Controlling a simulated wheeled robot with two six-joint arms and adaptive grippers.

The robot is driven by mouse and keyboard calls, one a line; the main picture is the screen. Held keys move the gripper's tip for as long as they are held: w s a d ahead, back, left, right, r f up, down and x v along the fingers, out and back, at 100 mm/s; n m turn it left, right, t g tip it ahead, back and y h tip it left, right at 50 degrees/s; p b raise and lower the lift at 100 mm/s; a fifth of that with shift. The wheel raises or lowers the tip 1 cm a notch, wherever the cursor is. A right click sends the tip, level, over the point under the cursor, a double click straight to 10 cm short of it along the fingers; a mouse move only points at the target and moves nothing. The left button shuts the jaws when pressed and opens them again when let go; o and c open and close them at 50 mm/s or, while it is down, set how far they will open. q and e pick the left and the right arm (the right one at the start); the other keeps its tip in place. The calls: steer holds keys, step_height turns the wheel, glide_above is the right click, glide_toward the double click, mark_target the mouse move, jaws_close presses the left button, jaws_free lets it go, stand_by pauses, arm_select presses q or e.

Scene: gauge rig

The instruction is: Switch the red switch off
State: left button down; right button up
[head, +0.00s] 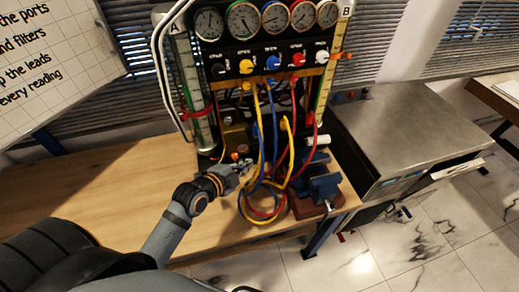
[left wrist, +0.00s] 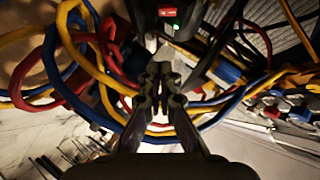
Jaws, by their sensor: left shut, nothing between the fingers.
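A small red switch (left wrist: 167,11) with pale markings shows at the top of the left wrist view. A green light (left wrist: 177,27) glows just below it. Which way the switch is set is too small to tell. My left gripper (left wrist: 160,75) is shut and empty, with its fingertips below the switch in that picture and apart from it. In the head view the left gripper (head: 243,164) is low in front of the gauge rig, beside the hoses. The switch cannot be made out there. My right gripper is not in view.
Yellow, blue and red hoses (head: 257,205) hang in loops close to the left gripper. A blue vise (head: 318,187) stands to their right. Gauges (head: 274,15) and coloured knobs sit above on the rig. The wooden bench (head: 110,185) is clear on the left.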

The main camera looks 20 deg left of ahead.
arm_select(q)
steer(key=w+f+p, duration=0.2)
steer(key=w+f, duration=0.5)
steer(key=w, duration=0.5)
steer(key=shift+d+p, duration=0.35)
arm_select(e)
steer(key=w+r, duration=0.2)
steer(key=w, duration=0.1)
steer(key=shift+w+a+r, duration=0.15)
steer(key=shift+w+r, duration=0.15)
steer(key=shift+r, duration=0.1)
